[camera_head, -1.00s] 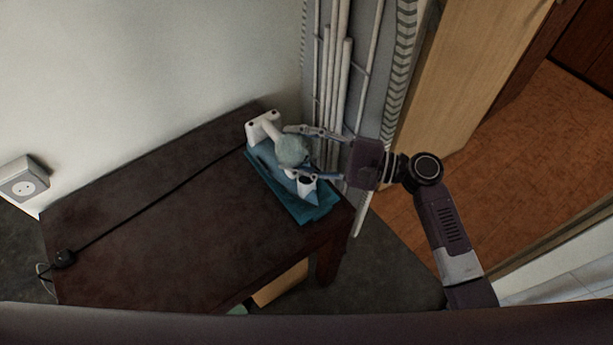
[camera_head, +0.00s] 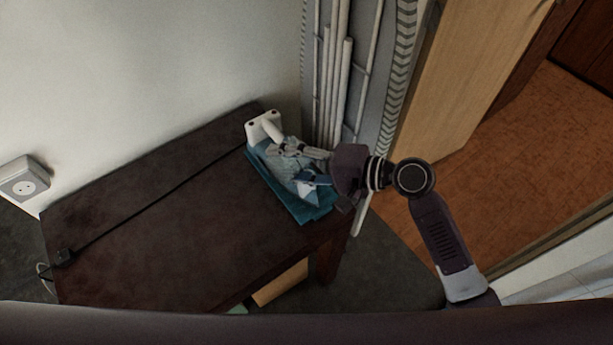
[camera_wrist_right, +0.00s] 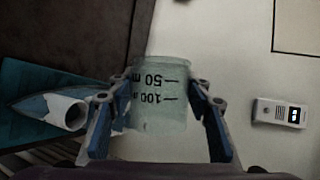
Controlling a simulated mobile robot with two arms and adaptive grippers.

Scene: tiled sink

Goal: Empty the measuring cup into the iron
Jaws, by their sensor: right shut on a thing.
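The measuring cup (camera_wrist_right: 158,95) is pale green and translucent, with dark 50 and 100 ml marks that read upside down in the right wrist view. My right gripper (camera_wrist_right: 157,110) is shut around its sides. In the head view the cup (camera_head: 291,167) is tilted over the iron, between the fingers of my right gripper (camera_head: 299,168). The iron is white and blue; its white heel (camera_head: 262,126) shows at the back, and the cup and fingers partly hide its body. Its pointed blue and white end (camera_wrist_right: 62,109) shows left in the wrist view. Whether the cup holds water cannot be told.
The iron lies on a teal base (camera_head: 316,213) near the right end of a dark brown table (camera_head: 170,215). White pipes (camera_head: 333,85) stand close behind. The table's left part is free.

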